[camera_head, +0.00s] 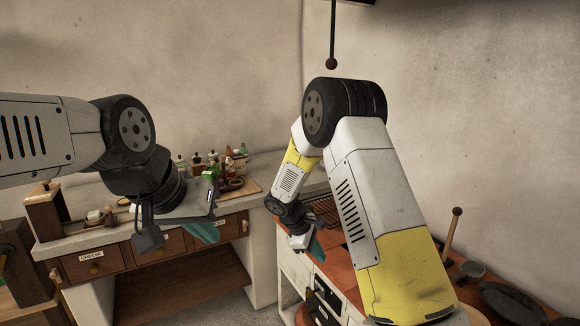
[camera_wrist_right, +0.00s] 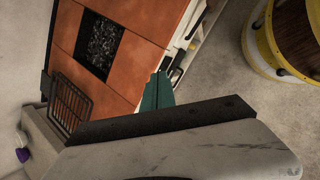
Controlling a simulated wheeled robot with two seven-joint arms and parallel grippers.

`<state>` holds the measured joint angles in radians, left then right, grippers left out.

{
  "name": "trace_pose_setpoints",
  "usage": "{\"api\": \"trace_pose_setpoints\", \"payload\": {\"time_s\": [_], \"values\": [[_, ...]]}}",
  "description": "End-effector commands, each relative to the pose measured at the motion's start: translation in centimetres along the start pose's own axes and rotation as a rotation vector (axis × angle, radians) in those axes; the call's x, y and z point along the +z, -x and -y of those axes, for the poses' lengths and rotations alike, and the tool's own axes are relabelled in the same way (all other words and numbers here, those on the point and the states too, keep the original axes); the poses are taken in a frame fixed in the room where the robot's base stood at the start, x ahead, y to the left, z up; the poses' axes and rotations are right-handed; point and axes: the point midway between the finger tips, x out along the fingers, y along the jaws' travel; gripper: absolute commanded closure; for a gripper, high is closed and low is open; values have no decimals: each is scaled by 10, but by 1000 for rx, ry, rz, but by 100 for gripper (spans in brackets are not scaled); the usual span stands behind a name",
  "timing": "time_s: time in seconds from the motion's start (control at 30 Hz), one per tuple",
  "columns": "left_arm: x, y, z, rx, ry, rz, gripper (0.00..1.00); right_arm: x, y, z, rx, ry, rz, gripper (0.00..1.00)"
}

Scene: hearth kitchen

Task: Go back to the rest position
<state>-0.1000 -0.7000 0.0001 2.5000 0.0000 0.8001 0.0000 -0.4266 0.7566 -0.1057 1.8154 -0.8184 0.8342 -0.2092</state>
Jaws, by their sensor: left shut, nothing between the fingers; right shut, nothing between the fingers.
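My left gripper (camera_head: 207,232) shows in the head view at the left, its teal fingers shut and empty, in front of the wooden drawers. My right gripper (camera_head: 317,250) shows near the middle of the head view, pointing down beside the orange-tiled counter (camera_head: 338,262), with teal fingers shut and empty. In the right wrist view the teal fingers (camera_wrist_right: 157,92) are together, with the counter's edge behind them. My right arm is raised and bent, and hides part of the counter and wall.
Several bottles on a wooden board (camera_head: 248,187) stand on the back counter. A black rack (camera_wrist_right: 69,103) lies on the tiles. A yellow-rimmed round wooden object (camera_wrist_right: 287,38) stands on the floor.

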Motion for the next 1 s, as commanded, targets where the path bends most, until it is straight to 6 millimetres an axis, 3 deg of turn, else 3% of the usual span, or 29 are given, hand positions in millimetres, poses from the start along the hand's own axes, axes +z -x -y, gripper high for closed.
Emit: {"api": "trace_pose_setpoints", "payload": {"time_s": [0.03, 0.23, 0.5, 0.8, 1.0], "values": [[0, 0, 0, 0, 0, 0, 100, 20, 23, -5, -16, -76, -36, 100], [0, 0, 0, 0, 0, 0, 100, 87, 92, 0, -92, -351, -164, 100], [0, 0, 0, 0, 0, 0, 100, 169, 170, 36, -185, -693, -354, 100], [0, 0, 0, 0, 0, 0, 100, 234, 233, 100, -274, -1029, -582, 100], [0, 0, 0, 0, 0, 0, 100, 252, 253, 135, -312, -1171, -696, 100]]}}
